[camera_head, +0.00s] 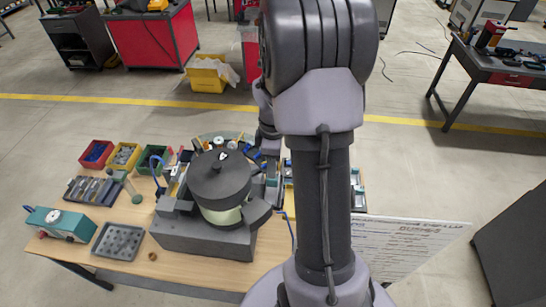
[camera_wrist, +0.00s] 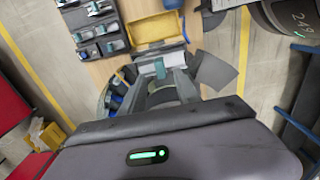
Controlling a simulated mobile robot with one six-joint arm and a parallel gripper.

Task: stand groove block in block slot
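In the wrist view a small teal piece (camera_wrist: 160,69), which looks like the groove block, sits at the picture's middle between the light grey fingertips of my gripper (camera_wrist: 161,62). The fingers appear closed on its two sides. Its groove cannot be made out. Beyond it lies a yellow tray (camera_wrist: 154,28). A dark rack (camera_wrist: 86,30) with several pockets holding grey and teal blocks is at the upper left. In the head view my arm hides most of this area; part of the rack (camera_head: 357,190) shows to its right. I cannot tell which place is the block slot.
A round dark bowl feeder (camera_head: 220,178) on a grey base stands on the table. Red, yellow and green bins (camera_head: 124,156), a slotted tray (camera_head: 92,190), a pitted grey tray (camera_head: 118,241) and a teal box (camera_head: 60,224) are left. A white printed sheet (camera_head: 400,245) is at the right.

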